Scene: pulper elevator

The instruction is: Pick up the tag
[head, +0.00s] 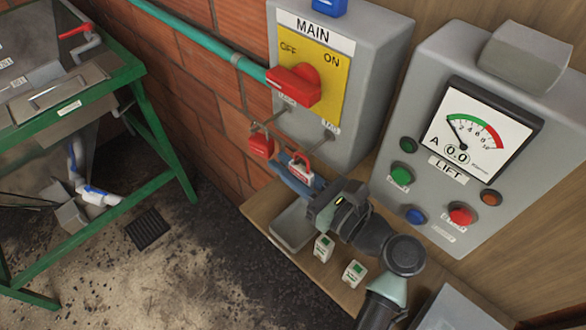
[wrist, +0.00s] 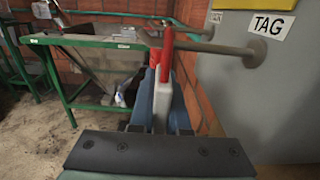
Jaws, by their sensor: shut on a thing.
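The red-and-white tag (head: 302,174) is held upright between the blue fingers of my gripper (head: 297,172), below the MAIN box (head: 345,100). In the wrist view the tag (wrist: 162,88) shows edge-on, white below and red above, with the gripper (wrist: 164,100) shut on it. The TAG peg (wrist: 222,47) runs from the box to just behind the tag's red top. I cannot tell whether the tag's loop is still around the peg. A red padlock (head: 260,145) hangs on the other peg, left of my gripper.
A grey tray (head: 290,229) and two small white-and-green pieces (head: 323,247) (head: 354,273) are on the wooden shelf (head: 262,212) below. The LIFT box (head: 440,190) stands right. A green-framed machine (head: 150,125) is left, with open floor (head: 170,250) in front.

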